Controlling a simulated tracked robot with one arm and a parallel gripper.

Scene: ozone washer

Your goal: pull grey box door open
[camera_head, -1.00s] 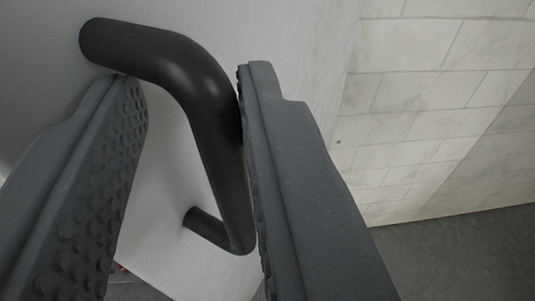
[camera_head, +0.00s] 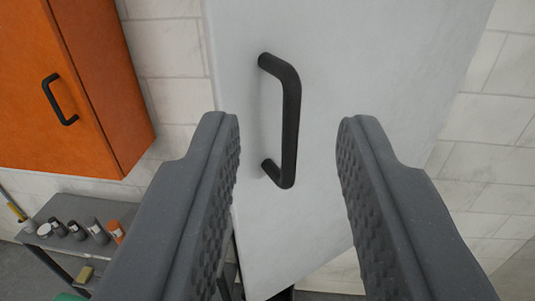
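The grey box door (camera_head: 345,100) is a pale grey panel in the middle of the view. It carries a black bar handle (camera_head: 291,125) that stands out from its face. My gripper (camera_head: 288,122) is open and empty, with its two dark grey fingers wide apart. The handle shows between the fingertips but farther off, and neither finger touches it. I cannot tell from this view whether the door is shut or ajar.
An orange box (camera_head: 60,90) with a black handle (camera_head: 60,99) is on the tiled wall (camera_head: 168,75) at the left. Below it a grey shelf (camera_head: 75,208) holds several small containers. The space between the fingers and the door is clear.

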